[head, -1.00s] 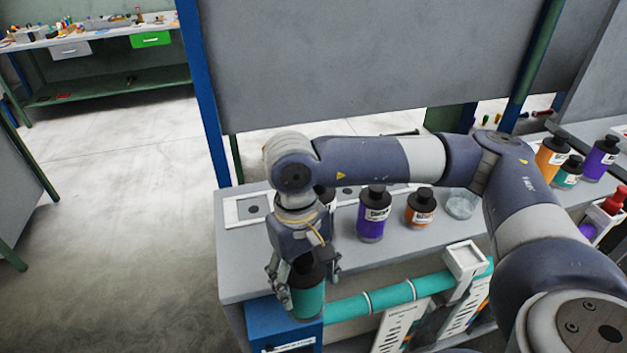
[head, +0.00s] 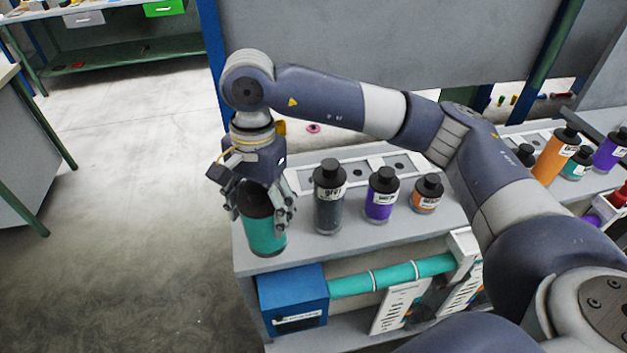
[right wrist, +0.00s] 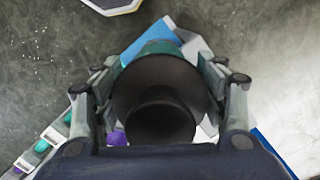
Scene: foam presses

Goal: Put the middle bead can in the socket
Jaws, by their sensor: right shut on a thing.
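My right gripper (head: 258,212) is shut on a teal can (head: 265,236) with a black top. The can is nearly upright at the left end of the grey bench top (head: 345,246), by its front edge; I cannot tell whether it touches the top. In the right wrist view the fingers (right wrist: 165,100) are either side of the can's black cap (right wrist: 160,118). To its right stand a dark grey can (head: 329,205), a purple can (head: 381,202) and a smaller orange can (head: 426,198). Behind them lies a white strip with dark round holes (head: 375,170), partly hidden. My left gripper is out of view.
Below the bench top are a blue box (head: 293,300) and a teal pipe (head: 400,275). More bottles, one orange (head: 556,158), stand at the right. A grey panel (head: 400,50) rises behind. Open floor (head: 140,200) lies to the left.

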